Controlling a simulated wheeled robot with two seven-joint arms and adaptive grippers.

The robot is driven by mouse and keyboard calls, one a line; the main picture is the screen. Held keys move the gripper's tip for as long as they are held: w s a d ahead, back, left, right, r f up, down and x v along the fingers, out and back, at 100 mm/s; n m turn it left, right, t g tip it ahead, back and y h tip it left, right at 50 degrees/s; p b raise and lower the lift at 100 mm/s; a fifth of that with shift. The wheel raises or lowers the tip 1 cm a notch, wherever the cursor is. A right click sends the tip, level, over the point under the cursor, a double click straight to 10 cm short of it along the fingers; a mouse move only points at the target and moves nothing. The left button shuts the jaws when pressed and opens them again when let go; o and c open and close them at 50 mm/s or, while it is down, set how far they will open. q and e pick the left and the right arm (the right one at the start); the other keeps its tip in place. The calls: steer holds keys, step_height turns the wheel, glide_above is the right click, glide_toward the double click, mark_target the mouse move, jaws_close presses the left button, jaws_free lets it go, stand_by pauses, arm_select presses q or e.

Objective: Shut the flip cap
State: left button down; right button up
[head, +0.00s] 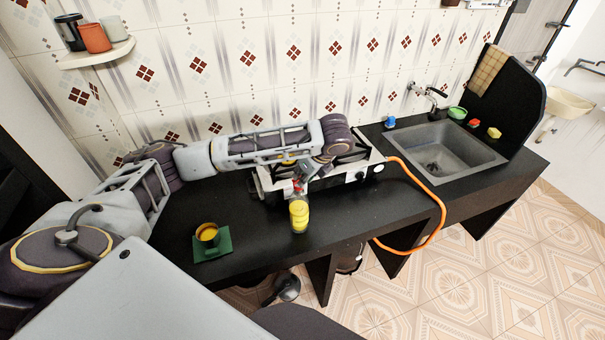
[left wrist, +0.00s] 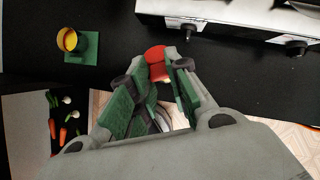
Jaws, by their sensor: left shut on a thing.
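A yellow bottle (head: 299,216) with a red flip cap (head: 298,188) stands upright near the front edge of the black counter. My left gripper (head: 297,181) reaches down over the bottle's top, in front of the stove. In the left wrist view the red cap (left wrist: 156,54) shows between and just beyond the green-padded fingertips. The gripper is shut on the cap. The fingers hide much of the cap, and I cannot tell how far its lid is tilted. My right gripper is out of view.
The stove (head: 340,176) stands behind the bottle, with an orange hose (head: 441,205) running off to the right. The sink (head: 438,147) is at the right.

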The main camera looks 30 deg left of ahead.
arm_select(q)
steer(key=shift+s+d+f+y, duration=0.1)
steer(key=shift+d+f+y, duration=0.25)
steer(key=shift+y, duration=0.35)
steer(key=shift+d+f+t+y, duration=0.15)
steer(key=shift+t+y, duration=0.15)
steer(key=shift+s+d+f+t+y, duration=0.1)
steer(key=shift+d+f+t+y, duration=0.15)
steer(key=shift+y, duration=0.35)
steer(key=shift+s+d+f+t+y, duration=0.15)
steer(key=shift+f+y, duration=0.2)
steer(key=shift+y, duration=0.25)
steer(key=shift+d+f+t+y, duration=0.25)
steer(key=shift+f+y, duration=0.4)
steer(key=shift+y, duration=0.3)
steer(key=shift+d+f+t+y, duration=0.1)
steer(key=shift+f+t+y, duration=0.15)
steer(key=shift+f+y, duration=0.55)
steer(key=shift+s+r+y, duration=0.1)
steer(key=shift+y, duration=0.25)
steer(key=c, duration=1.3)
jaws_free()
